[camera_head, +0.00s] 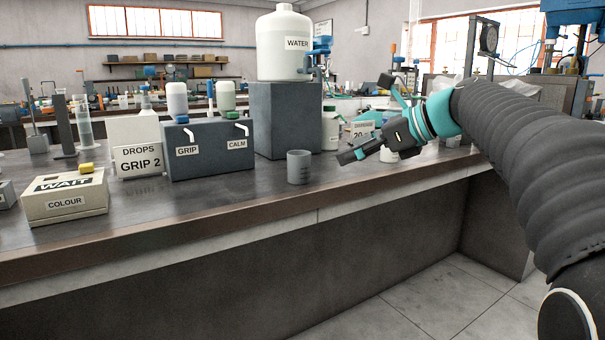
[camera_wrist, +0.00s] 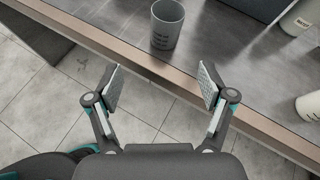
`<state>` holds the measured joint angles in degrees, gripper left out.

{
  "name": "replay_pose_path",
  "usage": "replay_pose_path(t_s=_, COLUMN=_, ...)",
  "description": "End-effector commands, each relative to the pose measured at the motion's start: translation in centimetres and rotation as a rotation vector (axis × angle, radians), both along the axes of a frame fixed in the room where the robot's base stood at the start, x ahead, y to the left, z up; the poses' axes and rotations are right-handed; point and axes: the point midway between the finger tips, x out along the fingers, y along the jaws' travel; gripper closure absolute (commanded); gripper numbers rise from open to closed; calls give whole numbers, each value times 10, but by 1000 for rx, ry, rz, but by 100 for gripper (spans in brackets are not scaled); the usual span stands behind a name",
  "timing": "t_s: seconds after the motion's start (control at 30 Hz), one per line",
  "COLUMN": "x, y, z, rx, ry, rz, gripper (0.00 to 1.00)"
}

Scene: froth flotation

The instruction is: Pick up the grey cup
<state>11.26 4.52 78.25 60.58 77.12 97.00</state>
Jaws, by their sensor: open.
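The grey cup (camera_head: 299,167) stands upright on the dark bench top (camera_head: 240,200), near its front edge, in the head view. It also shows in the wrist view (camera_wrist: 166,27), at the top middle, with dark lettering on its side. My gripper (camera_head: 352,152) is to the right of the cup in the head view, apart from it. In the wrist view my gripper (camera_wrist: 161,88) is open and empty, its two fingers spread wide below the cup in the picture, with the bench edge and floor showing between them.
A dark block (camera_head: 287,120) bearing a white water tank (camera_head: 284,45) stands behind the cup. A dark box labelled GRIP and CALM (camera_head: 208,160) stands to the left. White containers (camera_wrist: 306,106) lie right in the wrist view.

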Motion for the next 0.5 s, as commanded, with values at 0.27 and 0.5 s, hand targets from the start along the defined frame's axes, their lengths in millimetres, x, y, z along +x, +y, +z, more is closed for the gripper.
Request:
replay_pose_path(t_s=0.27, x=22, y=7, z=12, rx=126, ry=80, rz=-25, gripper=19)
replay_pose_path(t_s=0.5, x=41, y=43, z=-4, rx=126, ry=80, rz=-25, gripper=19)
